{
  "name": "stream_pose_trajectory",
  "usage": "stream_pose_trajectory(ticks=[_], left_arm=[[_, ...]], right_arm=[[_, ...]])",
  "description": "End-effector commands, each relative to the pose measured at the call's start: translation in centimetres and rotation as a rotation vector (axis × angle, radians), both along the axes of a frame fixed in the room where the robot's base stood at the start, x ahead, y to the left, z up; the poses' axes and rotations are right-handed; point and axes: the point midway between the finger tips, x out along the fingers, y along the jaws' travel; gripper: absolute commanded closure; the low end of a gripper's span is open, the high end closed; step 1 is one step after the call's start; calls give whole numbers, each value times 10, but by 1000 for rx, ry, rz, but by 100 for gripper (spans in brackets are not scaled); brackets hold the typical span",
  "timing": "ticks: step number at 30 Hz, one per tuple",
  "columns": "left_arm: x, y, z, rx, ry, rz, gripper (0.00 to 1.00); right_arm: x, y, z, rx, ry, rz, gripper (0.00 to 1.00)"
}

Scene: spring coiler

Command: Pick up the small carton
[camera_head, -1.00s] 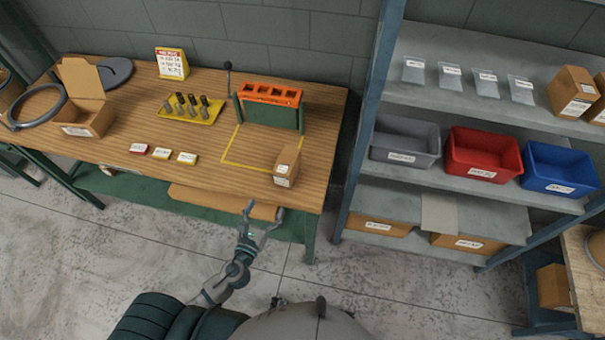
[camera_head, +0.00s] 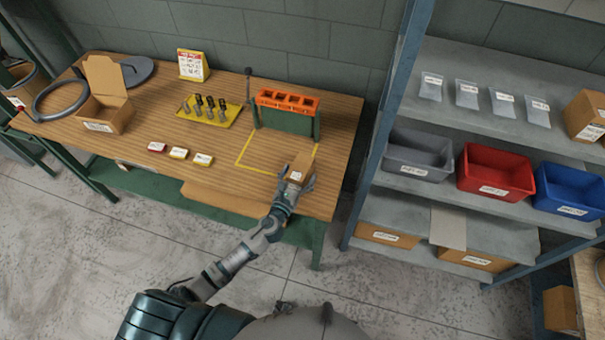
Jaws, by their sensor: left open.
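My right gripper is not in view.
A yellow tray of dark cylinders (camera_head: 209,112) and an open carton (camera_head: 105,103) are further left. A metal shelf with grey, red (camera_head: 495,172) and blue bins stands to the right.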

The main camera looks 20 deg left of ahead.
Motion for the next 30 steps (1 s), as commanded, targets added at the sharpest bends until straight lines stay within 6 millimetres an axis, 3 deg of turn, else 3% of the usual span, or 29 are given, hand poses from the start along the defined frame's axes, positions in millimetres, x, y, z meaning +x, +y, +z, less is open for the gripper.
stream_pose_trajectory(ticks=[4,12,14,22,23,30], left_arm=[[19,-3,0,0,0,1,10],[22,-6,0,2,1,1,10],[22,-6,0,2,1,0,23],[22,-5,0,1,0,0,90],[22,-5,0,1,0,0,95],[22,-4,2,1,-3,0,96]], right_arm=[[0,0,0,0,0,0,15],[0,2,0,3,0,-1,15],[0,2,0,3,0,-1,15],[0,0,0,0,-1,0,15],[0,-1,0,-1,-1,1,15],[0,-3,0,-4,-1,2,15]])
